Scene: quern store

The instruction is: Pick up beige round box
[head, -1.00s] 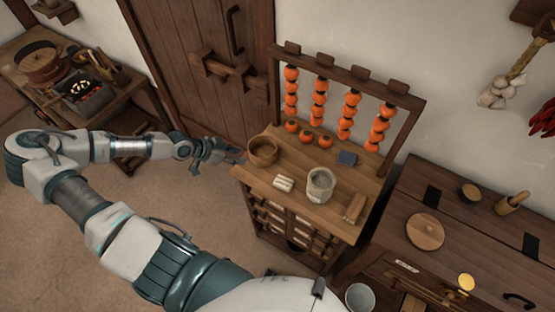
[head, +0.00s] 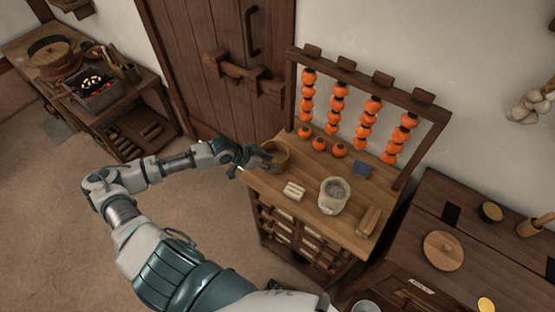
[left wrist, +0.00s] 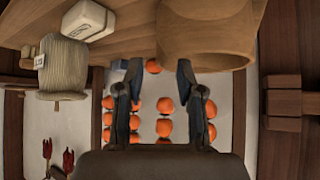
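A light-brown round wooden box (head: 279,158), open at the top, stands at the left end of the small wooden cabinet's top (head: 312,188). It shows large in the left wrist view (left wrist: 208,35). My left gripper (head: 262,159) is at the box's left side. In the left wrist view its two fingers (left wrist: 159,72) are spread with nothing between them, and the box lies beyond the tips, mostly to the right. I cannot tell whether a fingertip touches it. My right gripper is not in view.
Strings of orange persimmons (head: 338,105) hang behind. A dark chest (head: 470,245) stands to the right.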

